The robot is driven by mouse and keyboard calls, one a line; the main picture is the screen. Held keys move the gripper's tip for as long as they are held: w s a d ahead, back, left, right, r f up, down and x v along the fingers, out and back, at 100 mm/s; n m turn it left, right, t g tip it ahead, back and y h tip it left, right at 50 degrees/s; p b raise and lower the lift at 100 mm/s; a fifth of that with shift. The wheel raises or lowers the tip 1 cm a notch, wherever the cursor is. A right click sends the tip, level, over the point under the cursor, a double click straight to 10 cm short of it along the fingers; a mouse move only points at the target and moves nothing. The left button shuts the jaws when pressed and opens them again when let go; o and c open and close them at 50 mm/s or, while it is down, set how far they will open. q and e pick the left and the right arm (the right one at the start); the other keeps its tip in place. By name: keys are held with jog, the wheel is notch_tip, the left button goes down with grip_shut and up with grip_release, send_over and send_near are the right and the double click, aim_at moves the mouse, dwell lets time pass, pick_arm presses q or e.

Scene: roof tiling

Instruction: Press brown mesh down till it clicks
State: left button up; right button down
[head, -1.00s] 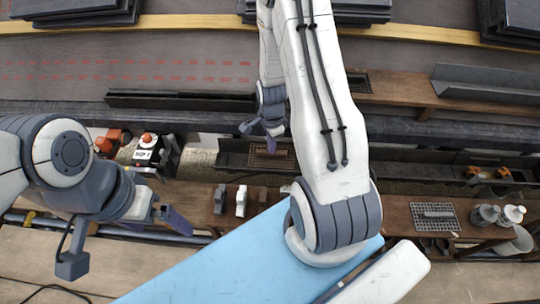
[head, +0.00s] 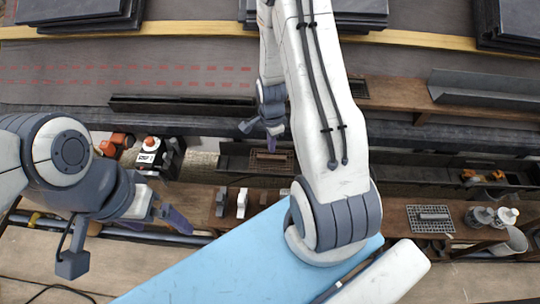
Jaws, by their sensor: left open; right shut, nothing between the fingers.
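A small brown mesh (head: 262,162) sits in the dark gutter channel (head: 234,149) near the middle of the head view. My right gripper (head: 271,144) is shut and empty, with its purple fingertips pointing down at the upper edge of this mesh. I cannot tell whether they touch it. The mesh's seating in the gutter is too small to judge. My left gripper (head: 160,217) is open and empty at the lower left, above the front boards and away from the mesh.
A brown plank behind carries a dark grate (head: 358,86) and a grey gutter piece (head: 485,88). A grey mesh (head: 416,222) and pale cups (head: 505,216) lie at right. An orange-and-white tool (head: 148,153) stands at left. A blue panel (head: 250,262) fills the lower middle.

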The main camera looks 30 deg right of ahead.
notch_tip(320, 180, up, 6)
jog(key=p, duration=0.5)
dwell(0.5)
jog(key=a+r+n, duration=0.8)
jog(key=a+r, duration=0.1)
jog(key=a, duration=0.1)
jog(key=s+a+r+n+y, duration=0.1)
jog(key=s+a+r+n, duration=1.35)
jog(key=s+n, duration=0.35)
notch_tip(320, 180, up, 26)
jog(key=p, duration=2.5)
jog(key=shift+w+d+f+n, duration=0.2)
jog(key=shift+w+f+n, duration=0.05)
jog(key=shift+w+n, duration=0.05)
